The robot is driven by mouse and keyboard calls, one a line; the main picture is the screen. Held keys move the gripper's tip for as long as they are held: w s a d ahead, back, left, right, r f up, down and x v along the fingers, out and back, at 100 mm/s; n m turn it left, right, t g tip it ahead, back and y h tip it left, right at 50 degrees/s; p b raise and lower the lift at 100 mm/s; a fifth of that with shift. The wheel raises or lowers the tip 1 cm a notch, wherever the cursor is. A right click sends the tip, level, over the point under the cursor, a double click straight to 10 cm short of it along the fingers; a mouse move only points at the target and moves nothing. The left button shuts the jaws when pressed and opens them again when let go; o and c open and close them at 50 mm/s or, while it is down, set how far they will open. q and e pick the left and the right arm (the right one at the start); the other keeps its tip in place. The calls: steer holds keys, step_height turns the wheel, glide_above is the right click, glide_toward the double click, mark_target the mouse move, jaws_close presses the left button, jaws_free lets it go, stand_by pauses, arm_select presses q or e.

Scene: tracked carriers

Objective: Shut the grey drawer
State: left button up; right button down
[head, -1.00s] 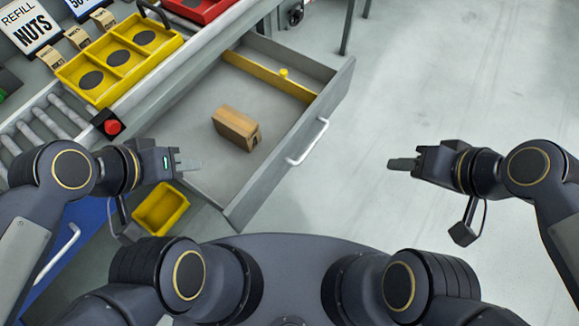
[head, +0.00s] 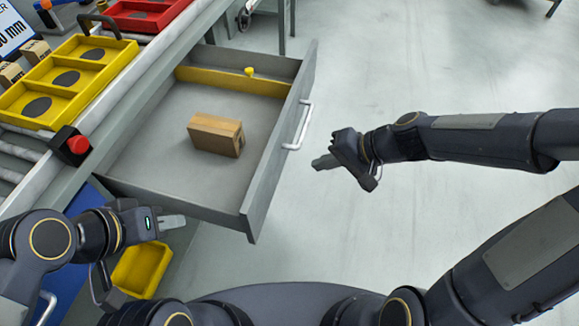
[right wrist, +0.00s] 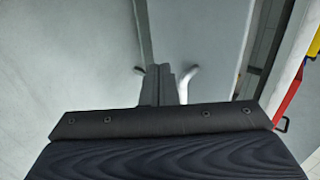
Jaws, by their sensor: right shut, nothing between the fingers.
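The grey drawer (head: 262,178) stands pulled out from under the bench in the head view, with a white bar handle (head: 300,126) on its front. A cardboard box (head: 214,134) and a yellow divider (head: 232,81) with a small yellow knob are inside it. My right gripper (head: 326,162) is shut and empty, just right of the drawer front and a little nearer than the handle, apart from it in this view. In the right wrist view its fingers (right wrist: 158,85) overlap the handle (right wrist: 190,82); contact cannot be told. My left gripper (head: 172,222) is near the drawer's near left corner; its fingers look closed together.
A yellow tray (head: 66,78), a red tray (head: 146,14) and a red button (head: 78,144) are on the bench at left. A yellow bin (head: 142,268) is below, beside a blue drawer front (head: 84,198). The floor at right is clear.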

mark_target(278, 168)
steer(key=a+f, duration=0.1)
steer(key=a, duration=0.1)
steer(key=w+a+f, duration=0.1)
steer(key=a, duration=0.1)
steer(key=w+a+f, duration=0.1)
steer(key=a, duration=0.1)
steer(key=shift+a+f+b, duration=0.2)
steer(key=shift+b, duration=0.1)
arm_select(q)
steer(key=shift+f, duration=0.45)
arm_select(e)
steer(key=shift+w+a, duration=0.2)
steer(key=shift+a, duration=0.3)
